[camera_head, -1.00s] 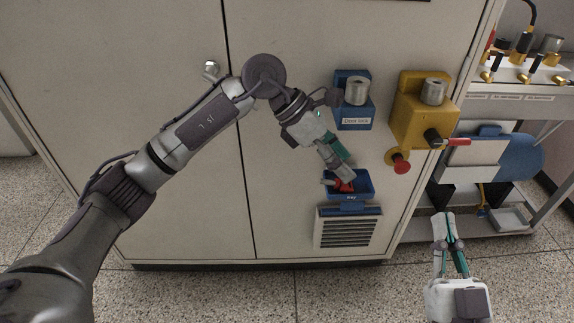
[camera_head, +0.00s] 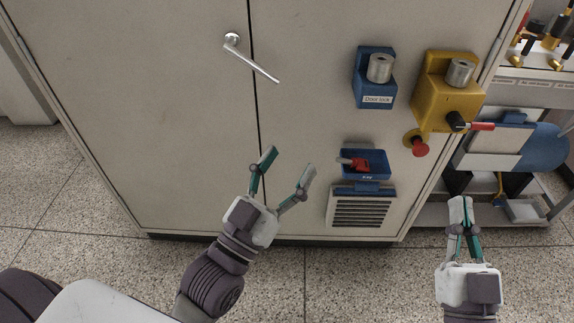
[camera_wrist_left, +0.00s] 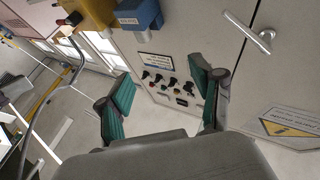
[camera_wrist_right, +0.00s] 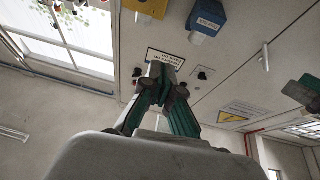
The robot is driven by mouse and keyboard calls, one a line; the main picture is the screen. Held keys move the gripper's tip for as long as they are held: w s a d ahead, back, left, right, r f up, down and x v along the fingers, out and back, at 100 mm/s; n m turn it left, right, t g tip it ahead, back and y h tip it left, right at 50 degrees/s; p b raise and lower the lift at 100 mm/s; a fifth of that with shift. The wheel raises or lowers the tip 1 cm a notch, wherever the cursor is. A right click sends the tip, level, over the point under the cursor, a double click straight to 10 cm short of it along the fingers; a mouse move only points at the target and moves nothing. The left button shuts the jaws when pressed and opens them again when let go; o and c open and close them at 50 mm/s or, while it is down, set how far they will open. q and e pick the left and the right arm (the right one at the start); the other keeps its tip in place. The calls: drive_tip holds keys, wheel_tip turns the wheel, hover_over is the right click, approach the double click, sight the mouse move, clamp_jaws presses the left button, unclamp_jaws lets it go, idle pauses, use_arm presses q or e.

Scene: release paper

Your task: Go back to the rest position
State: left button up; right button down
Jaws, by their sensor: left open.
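My left gripper (camera_head: 288,172) is open and empty in the head view, in front of the lower part of the cabinet. Its spread fingers also show in the left wrist view (camera_wrist_left: 163,95), with nothing between them. My right gripper (camera_head: 460,205) points up at the lower right of the head view.
The grey cabinet (camera_head: 160,120) has a metal door handle (camera_head: 250,58). A blue door lock box (camera_head: 372,85) and a yellow box (camera_head: 432,95) with a red-tipped switch (camera_head: 480,126) and red button (camera_head: 420,148) stick out. A vent (camera_head: 360,210) is below the tray. A trolley (camera_head: 500,160) stands right.

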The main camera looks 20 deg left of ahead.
idle(0.3)
